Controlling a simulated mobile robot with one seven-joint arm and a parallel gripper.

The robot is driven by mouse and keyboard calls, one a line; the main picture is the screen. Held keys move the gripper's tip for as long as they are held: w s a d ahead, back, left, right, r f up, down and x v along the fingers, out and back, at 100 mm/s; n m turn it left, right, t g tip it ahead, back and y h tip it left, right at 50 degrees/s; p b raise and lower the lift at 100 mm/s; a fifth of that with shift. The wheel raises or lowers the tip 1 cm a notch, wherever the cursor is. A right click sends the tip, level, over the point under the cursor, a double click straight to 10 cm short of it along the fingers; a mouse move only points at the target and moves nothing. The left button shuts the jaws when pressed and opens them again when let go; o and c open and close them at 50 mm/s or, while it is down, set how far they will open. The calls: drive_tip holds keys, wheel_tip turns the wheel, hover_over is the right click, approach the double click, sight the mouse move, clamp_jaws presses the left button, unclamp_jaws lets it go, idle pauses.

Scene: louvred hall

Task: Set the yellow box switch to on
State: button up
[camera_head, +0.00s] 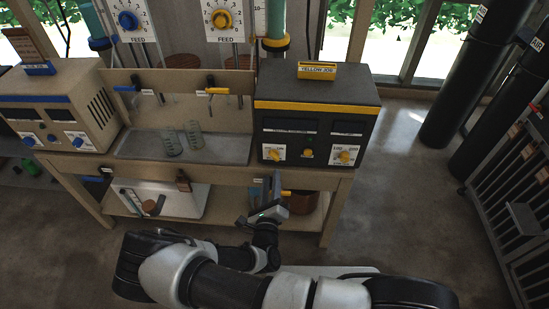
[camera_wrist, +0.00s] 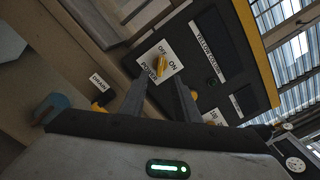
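The yellow box (camera_head: 318,107) is a dark case with yellow trim, at the right end of the bench. A "YELLOW" sign stands on top of it. Its power switch (camera_head: 275,153) is a yellow knob on a white plate at the lower left of its front. In the wrist view the switch (camera_wrist: 161,64) shows close, with OFF, ON and POWER printed around it. Its handle seems to point toward OFF. My gripper (camera_wrist: 158,88) is open and empty, with its fingers spread just below the switch plate, apparently clear of it. In the head view my gripper (camera_head: 265,214) is low before the bench.
A yellow drain valve handle (camera_wrist: 98,106) is left of my fingers. A second yellow knob (camera_head: 344,156) is right on the box. A blue-trimmed box (camera_head: 60,105) stands at the left end. A tray (camera_head: 225,152) holds two glass beakers (camera_head: 194,134).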

sight(274, 158)
drive_tip(key=w+b, duration=0.1)
drive_tip(key=w, duration=0.3)
drive_tip(key=w+b, duration=0.2)
drive_tip(key=w, duration=0.2)
drive_tip(key=shift+w+d+f, duration=0.15)
drive_tip(key=shift+w, duration=0.05)
drive_tip(key=shift+r+p, duration=0.2)
drive_tip(key=shift+p, duration=0.2)
drive_tip(key=shift+c, duration=0.4)
clamp_jaws()
idle(0.4)
